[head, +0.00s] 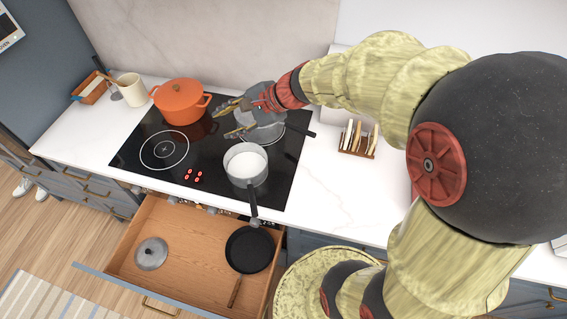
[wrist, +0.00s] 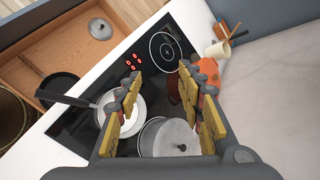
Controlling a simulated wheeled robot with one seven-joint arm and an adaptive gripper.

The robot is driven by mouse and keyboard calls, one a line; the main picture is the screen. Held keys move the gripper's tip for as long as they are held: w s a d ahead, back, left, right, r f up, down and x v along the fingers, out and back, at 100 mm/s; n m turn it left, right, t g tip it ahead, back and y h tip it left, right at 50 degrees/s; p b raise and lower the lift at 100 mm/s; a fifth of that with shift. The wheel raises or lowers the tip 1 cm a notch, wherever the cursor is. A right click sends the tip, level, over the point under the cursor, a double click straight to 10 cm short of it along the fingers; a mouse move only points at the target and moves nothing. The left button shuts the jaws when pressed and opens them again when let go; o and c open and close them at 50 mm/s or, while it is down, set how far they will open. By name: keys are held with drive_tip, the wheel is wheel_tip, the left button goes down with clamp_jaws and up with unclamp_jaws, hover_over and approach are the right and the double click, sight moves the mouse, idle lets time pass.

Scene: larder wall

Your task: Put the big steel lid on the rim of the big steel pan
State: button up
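A big steel pan (wrist: 147,127) stands on the back right of the hob, and a grey steel lid (wrist: 172,136) with a knob lies over it. Whether the lid sits evenly on the rim I cannot tell; fingers hide part of it. In the head view the lid (head: 266,133) shows partly below my gripper. My gripper (head: 226,121) is above the hob, pointing left. In the wrist view its fingers (wrist: 160,78) are wide apart with nothing between them, and the lid's knob is clear of them.
A saucepan (head: 246,165) with white contents stands front right on the hob, its handle over the front edge. An orange pot (head: 181,101) stands back left. The open drawer (head: 192,246) holds another steel lid (head: 151,254) and a black frying pan (head: 250,249). A plate rack (head: 358,143) stands right.

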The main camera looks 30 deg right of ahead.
drive_tip(key=s+a+r+n+g+h, duration=0.25)
drive_tip(key=s+n, duration=0.75)
drive_tip(key=s, duration=0.5)
drive_tip(key=s+d+r+n+h, duration=0.3)
drive_tip(key=s+d+n+h, duration=0.1)
drive_tip(key=s+d+n, duration=0.2)
drive_tip(key=shift+s+t, duration=0.45)
drive_tip(key=shift+s, duration=0.45)
drive_tip(key=shift+f+h, duration=0.1)
drive_tip(key=shift+h, duration=0.15)
